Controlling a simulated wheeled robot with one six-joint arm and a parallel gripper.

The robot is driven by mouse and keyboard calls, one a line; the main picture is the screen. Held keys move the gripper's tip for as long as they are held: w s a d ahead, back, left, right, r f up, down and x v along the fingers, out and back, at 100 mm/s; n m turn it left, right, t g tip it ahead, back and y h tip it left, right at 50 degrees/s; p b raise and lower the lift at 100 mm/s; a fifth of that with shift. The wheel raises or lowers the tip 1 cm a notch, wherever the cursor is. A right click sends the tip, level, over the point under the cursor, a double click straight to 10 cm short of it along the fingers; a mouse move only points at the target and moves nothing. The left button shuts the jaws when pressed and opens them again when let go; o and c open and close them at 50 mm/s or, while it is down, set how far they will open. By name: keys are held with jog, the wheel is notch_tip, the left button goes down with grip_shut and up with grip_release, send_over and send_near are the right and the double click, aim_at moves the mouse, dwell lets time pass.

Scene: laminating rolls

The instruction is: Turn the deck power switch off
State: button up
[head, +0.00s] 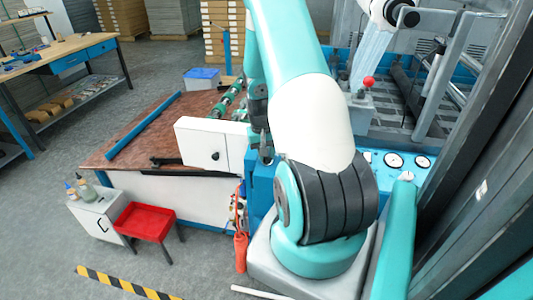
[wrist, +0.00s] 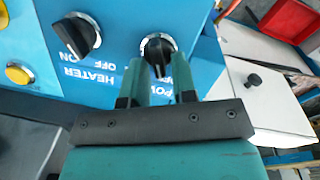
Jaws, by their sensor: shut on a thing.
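The deck power switch (wrist: 157,45) is a round black knob with a raised grip bar and a pale rim, on the blue panel in the wrist view. My gripper (wrist: 159,75) has its two teal fingers on either side of the knob's bar and is shut on it. The bar runs up and down in this view, toward my palm. The printed label beside it, starting with "PO", is partly hidden by my fingers, so its marks cannot be read fully. In the head view my own arm covers this switch and my gripper.
A similar heater knob (wrist: 77,35), labelled HEATER with ON and OFF, sits left of the switch, with a yellow button (wrist: 18,73) beyond it. A white cover with a black knob (wrist: 254,80) lies right. A red tray table (head: 146,219) stands on the floor in the head view.

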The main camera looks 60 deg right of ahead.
jog(key=shift+n, duration=0.6)
grip_shut()
jog(key=o, duration=0.6)
grip_release()
jog(key=shift+w, duration=0.1)
jog(key=shift+o, duration=0.2)
notch_tip(320, 180, up, 17)
jog(key=w+a+b, duration=0.1)
jog(key=b, duration=0.2)
jog(key=shift+w+a+r, duration=0.15)
jog(key=shift+a, duration=0.1)
